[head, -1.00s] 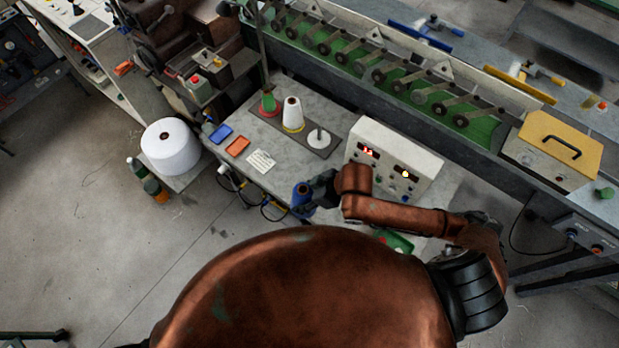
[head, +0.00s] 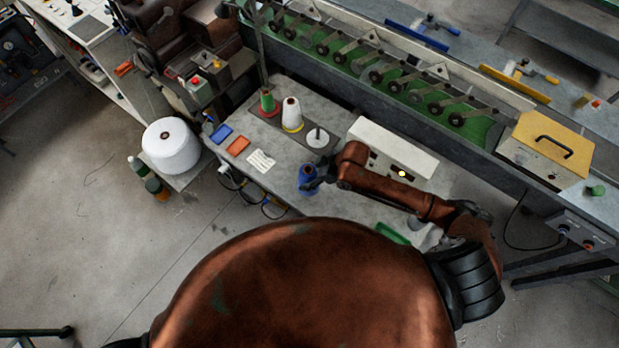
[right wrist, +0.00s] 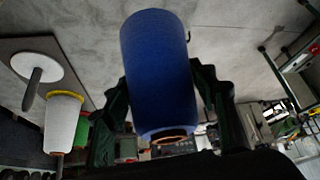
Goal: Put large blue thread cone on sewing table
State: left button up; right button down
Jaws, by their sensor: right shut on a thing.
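The large blue thread cone (head: 307,176) is at the front edge of the sewing table (head: 345,208), held by my right gripper (head: 315,180). In the right wrist view the blue cone (right wrist: 158,75) fills the middle, between the two dark fingers of my right gripper (right wrist: 160,110), which touch its sides. I cannot tell whether the cone touches the tabletop. On the table, a dark plate bears a green cone (head: 267,102), a white cone (head: 292,115) and a white disc with a bare spindle (head: 318,138). My left gripper is not in view.
A white control box (head: 395,150) stands behind my right forearm. A blue card (head: 221,133), an orange card (head: 238,146) and a paper (head: 261,161) lie on the table's left. A big white spool (head: 171,146) stands further left.

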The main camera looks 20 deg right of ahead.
jog(key=shift+w+d+f, duration=0.2)
jog(key=shift+w+f, duration=0.3)
jog(key=shift+f, duration=0.05)
jog(key=shift+w+d+f, duration=0.15)
jog(key=shift+w+f, duration=0.35)
jog(key=shift+f+p, duration=0.45)
jog(key=shift+f, duration=1)
jog(key=c, duration=0.8)
grip_release()
jog(key=shift+s+f, duration=0.2)
jog(key=shift+r, duration=0.1)
jog(key=v, duration=1.2)
jog(key=shift+b, duration=0.35)
